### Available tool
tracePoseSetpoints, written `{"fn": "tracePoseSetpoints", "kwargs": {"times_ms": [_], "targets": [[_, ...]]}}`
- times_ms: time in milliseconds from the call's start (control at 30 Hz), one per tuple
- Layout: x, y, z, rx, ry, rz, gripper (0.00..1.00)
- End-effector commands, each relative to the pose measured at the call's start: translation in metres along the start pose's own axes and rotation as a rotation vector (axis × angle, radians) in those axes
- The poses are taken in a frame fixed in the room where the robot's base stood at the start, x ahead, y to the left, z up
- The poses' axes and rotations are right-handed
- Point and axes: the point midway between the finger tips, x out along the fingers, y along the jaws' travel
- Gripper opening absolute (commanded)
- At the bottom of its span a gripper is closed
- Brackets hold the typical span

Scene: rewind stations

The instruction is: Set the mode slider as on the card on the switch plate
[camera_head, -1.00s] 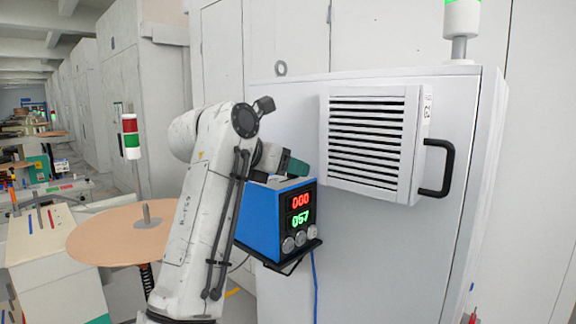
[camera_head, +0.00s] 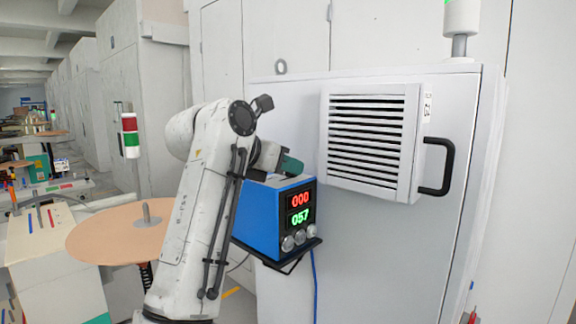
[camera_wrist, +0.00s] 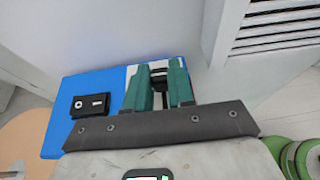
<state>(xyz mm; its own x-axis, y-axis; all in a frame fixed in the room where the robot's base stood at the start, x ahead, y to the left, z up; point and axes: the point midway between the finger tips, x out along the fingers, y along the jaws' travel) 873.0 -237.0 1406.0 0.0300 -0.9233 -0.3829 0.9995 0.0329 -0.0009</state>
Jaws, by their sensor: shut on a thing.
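The blue control box (camera_head: 268,222) stands on a black bracket at the grey cabinet's front. It shows a red 000 and a green 057 above several round knobs. In the wrist view its blue top (camera_wrist: 60,135) carries a black rocker switch (camera_wrist: 91,105) at the left and a pale plate (camera_wrist: 131,73), mostly hidden by my fingers. My gripper (camera_wrist: 160,80) has green fingers and is shut on a small dark knob (camera_wrist: 160,74), which looks like the mode slider. The slider's marks and the card cannot be read. In the head view my gripper (camera_head: 291,165) is behind the box's top edge.
A vented panel (camera_head: 368,140) with a black handle (camera_head: 440,167) juts from the cabinet close to the right of my gripper. A tan round disc (camera_head: 115,238) with a spindle stands at the left. A blue cable (camera_head: 314,285) hangs below the box.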

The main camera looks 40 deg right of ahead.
Motion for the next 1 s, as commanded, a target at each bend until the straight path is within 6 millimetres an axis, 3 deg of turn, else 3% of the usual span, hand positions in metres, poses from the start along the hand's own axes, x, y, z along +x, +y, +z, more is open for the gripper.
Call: {"fn": "tracePoseSetpoints", "kwargs": {"times_ms": [233, 500, 533, 600, 767, 1000], "targets": [[-0.034, 0.001, -0.015, -0.001, 0.001, 0.007, 0.00], [-0.036, 0.001, -0.015, -0.001, 0.001, 0.005, 0.00], [-0.036, 0.001, -0.015, -0.001, 0.001, 0.005, 0.26], [-0.035, 0.001, -0.015, -0.001, 0.001, 0.004, 0.32], [-0.035, 0.001, -0.014, -0.001, 0.001, 0.003, 0.48], [-0.034, 0.000, -0.014, 0.000, 0.000, 0.002, 0.49]]}}
